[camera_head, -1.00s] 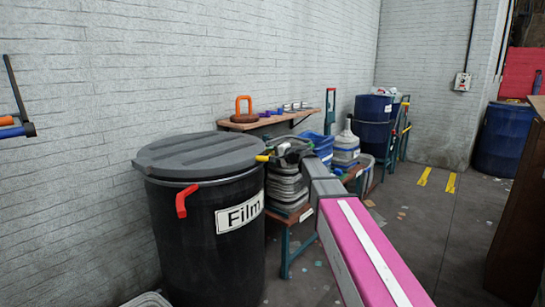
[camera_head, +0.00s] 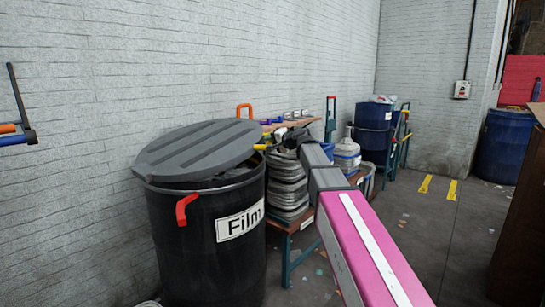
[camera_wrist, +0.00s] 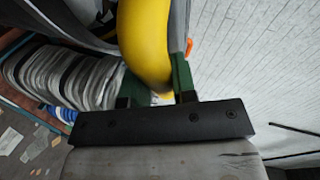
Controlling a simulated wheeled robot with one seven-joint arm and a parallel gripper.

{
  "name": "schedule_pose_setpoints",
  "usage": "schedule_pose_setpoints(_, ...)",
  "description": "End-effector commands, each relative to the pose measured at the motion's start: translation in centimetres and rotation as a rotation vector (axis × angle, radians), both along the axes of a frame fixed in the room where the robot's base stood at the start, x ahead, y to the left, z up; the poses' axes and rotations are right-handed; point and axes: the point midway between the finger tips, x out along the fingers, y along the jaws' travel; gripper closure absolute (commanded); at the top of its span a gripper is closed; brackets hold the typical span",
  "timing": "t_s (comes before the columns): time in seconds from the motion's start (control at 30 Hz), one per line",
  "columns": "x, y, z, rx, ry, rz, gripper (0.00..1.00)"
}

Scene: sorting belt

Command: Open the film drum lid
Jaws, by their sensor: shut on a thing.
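The black film drum (camera_head: 205,262) stands at the left in the head view with a white "Film" label. Its grey ribbed lid (camera_head: 196,148) is tilted, with the side near my gripper raised off the rim and a dark gap showing beneath. The lid's left side stays low at the rim. My gripper (camera_head: 268,147) is at the lid's right edge, shut on the yellow lid handle (camera_head: 260,147). In the wrist view the curved yellow handle (camera_wrist: 147,45) runs between the green fingers of my gripper (camera_wrist: 157,92).
A red handle (camera_head: 186,207) sticks out of the drum's front. Stacked grey containers (camera_head: 288,190) stand on a low table close right of the drum. A brick wall (camera_head: 180,60) is close behind. Blue drums (camera_head: 375,125) stand farther back.

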Motion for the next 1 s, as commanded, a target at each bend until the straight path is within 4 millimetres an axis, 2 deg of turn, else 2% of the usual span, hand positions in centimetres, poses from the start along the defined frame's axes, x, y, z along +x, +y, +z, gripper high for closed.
schedule_pose_setpoints(0.03,-0.4,0.3,1.8,-0.018,-0.031,0.000,1.00)
schedule_pose_setpoints(0.1,-0.9,0.7,3.8,-0.046,-0.067,0.000,1.00)
schedule_pose_setpoints(0.47,-4.8,3.7,13.4,-0.194,-0.257,0.001,1.00)
schedule_pose_setpoints(0.7,-8.5,6.6,19.4,-0.295,-0.390,0.000,1.00)
schedule_pose_setpoints(1.0,-14.4,11.1,25.6,-0.427,-0.559,0.002,1.00)
